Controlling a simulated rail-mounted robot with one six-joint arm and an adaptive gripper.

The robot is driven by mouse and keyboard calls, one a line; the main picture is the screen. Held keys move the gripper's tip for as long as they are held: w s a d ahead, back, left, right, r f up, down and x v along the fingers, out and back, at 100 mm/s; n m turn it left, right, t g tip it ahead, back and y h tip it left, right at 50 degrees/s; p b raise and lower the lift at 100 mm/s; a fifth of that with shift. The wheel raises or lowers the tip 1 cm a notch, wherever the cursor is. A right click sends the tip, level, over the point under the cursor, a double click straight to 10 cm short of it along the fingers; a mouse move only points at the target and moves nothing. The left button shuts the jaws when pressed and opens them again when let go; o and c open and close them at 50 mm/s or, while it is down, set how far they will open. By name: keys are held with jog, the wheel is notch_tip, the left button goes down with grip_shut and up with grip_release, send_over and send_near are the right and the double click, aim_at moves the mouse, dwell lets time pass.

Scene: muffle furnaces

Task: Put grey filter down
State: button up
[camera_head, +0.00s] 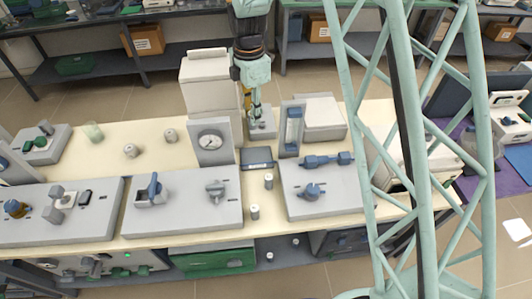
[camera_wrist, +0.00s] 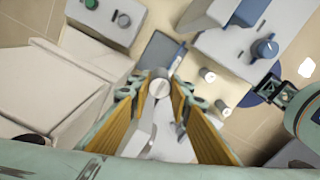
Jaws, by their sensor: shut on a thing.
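The grey filter is a small round grey piece (camera_wrist: 160,87) between my fingertips in the wrist view. My gripper (camera_wrist: 160,92) is shut on it, with a yellow inner face on each side. In the head view my gripper (camera_head: 256,106) points down over the back middle of the cream bench, between the gauge unit and the tall grey panel. The held filter is too small to make out there. A grey base block (camera_head: 263,123) lies just below the gripper; I cannot tell whether they touch.
Two small grey cylinders (camera_head: 268,181) (camera_head: 254,212) stand near a dark blue tray (camera_head: 257,158). The gauge unit (camera_head: 210,141) is left of my gripper. A grey panel with blue knob (camera_head: 320,200) lies to the right.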

jog(key=shift+w+d+r, duration=0.2)
jog(key=shift+w+d, duration=0.1)
jog(key=shift+w, duration=0.2)
jog(key=shift+f, duration=0.1)
send_over(256, 155)
notch_tip(256, 155, down, 14)
dwell(0.6)
jog(key=shift+s, duration=0.15)
jog(key=shift+f, duration=1.95)
jog(key=shift+f, duration=0.15)
jog(key=o, duration=0.8)
jog(key=shift+o, duration=0.2)
